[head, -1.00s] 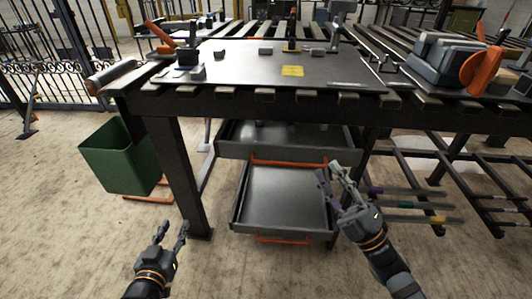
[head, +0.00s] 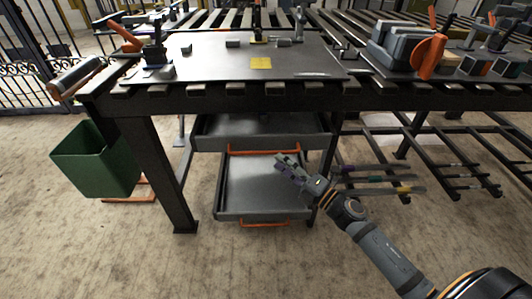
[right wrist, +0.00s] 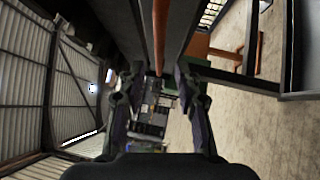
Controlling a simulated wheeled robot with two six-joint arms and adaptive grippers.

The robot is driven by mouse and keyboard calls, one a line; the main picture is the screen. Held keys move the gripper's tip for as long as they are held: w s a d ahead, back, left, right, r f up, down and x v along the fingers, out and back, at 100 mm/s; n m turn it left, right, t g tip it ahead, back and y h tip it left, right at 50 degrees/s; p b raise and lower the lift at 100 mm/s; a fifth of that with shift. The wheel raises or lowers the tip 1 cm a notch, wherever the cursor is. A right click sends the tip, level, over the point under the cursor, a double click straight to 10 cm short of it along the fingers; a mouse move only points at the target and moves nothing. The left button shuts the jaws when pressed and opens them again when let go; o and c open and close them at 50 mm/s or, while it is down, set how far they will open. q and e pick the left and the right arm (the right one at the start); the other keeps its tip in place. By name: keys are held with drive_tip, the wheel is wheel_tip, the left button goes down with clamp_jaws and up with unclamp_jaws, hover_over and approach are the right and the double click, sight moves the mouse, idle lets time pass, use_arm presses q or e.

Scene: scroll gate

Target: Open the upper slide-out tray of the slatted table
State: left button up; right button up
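The slatted table (head: 220,98) has two grey trays under it. The upper tray (head: 204,139) shows a strip of its inside below the table edge, with an orange handle (head: 250,151) along its front. The lower tray (head: 250,184) stands further out and has its own orange handle (head: 262,224). My right gripper (head: 279,163) is open, just below the right part of the upper handle. In the right wrist view its fingers (right wrist: 158,100) are spread, and an orange bar (right wrist: 160,35) runs down towards the gap between them. Contact cannot be told. My left gripper is out of view.
A green bin (head: 95,165) stands left of the table leg (head: 165,175). Low dark rails (head: 450,175) lie to the right. The floor in front is clear.

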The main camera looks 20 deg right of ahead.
sight(266, 152)
drive_tip(key=p+x, duration=0.1)
drive_tip(key=x, duration=0.5)
drive_tip(key=shift+w+a, duration=0.3)
clamp_jaws()
